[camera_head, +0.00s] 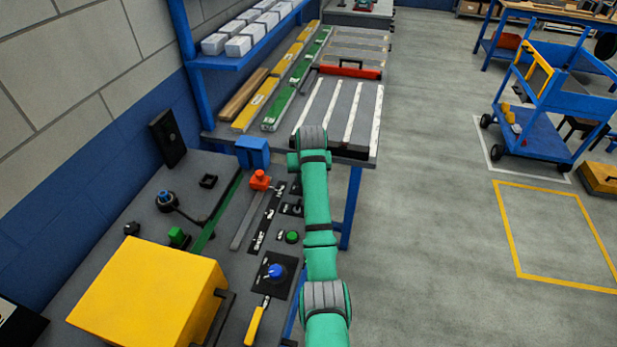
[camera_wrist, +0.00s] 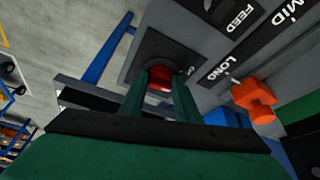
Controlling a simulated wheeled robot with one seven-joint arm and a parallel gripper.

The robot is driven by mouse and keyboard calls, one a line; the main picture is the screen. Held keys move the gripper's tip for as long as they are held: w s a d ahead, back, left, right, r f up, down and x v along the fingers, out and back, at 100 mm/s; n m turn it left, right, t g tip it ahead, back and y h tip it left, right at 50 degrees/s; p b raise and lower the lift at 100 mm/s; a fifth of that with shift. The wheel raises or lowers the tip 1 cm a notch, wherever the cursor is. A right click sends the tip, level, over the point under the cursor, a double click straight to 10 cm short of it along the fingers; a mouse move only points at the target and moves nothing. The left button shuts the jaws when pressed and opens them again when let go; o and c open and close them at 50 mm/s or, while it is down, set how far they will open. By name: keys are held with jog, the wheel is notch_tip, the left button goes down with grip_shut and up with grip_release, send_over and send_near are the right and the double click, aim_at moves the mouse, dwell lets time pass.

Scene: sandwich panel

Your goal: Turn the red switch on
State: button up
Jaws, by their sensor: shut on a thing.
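The red switch (camera_wrist: 160,76) sits on a dark square plate (camera_wrist: 150,50) in the wrist view. The two dark green fingers of my gripper (camera_wrist: 160,88) reach it from below, one on each side, and are shut on it. The fingers cover part of the switch, and its exact turn angle cannot be told. A label on the plate is partly hidden. In the head view my green arm stretches over the panel's right side and hides both the switch and my gripper.
An orange-red block-like knob (camera_head: 260,180) stands left of my arm; it also shows in the wrist view (camera_wrist: 255,98). A green button (camera_head: 291,237), a blue knob (camera_head: 276,272) and a yellow handle (camera_head: 255,325) lie nearer. A yellow box (camera_head: 150,295) fills the front left. Open floor lies right.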

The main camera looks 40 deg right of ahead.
jog(key=m, duration=0.2)
jog(key=m+g+h, duration=0.1)
jog(key=m, duration=0.1)
jog(key=shift+w+a+r, duration=0.1)
jog(key=shift+w+a, duration=0.05)
jog(key=shift+w, duration=0.05)
jog(key=m, duration=0.2)
jog(key=m+g+h, duration=0.1)
jog(key=m, duration=0.1)
jog(key=shift+w+m+g, duration=0.15)
jog(key=shift+m+g, duration=0.15)
jog(key=shift+a, duration=0.1)
jog(key=o, duration=1)
jog(key=v, duration=1)
jog(key=shift+a+r, duration=0.25)
jog(key=shift+r, duration=0.05)
jog(key=shift+d, duration=0.1)
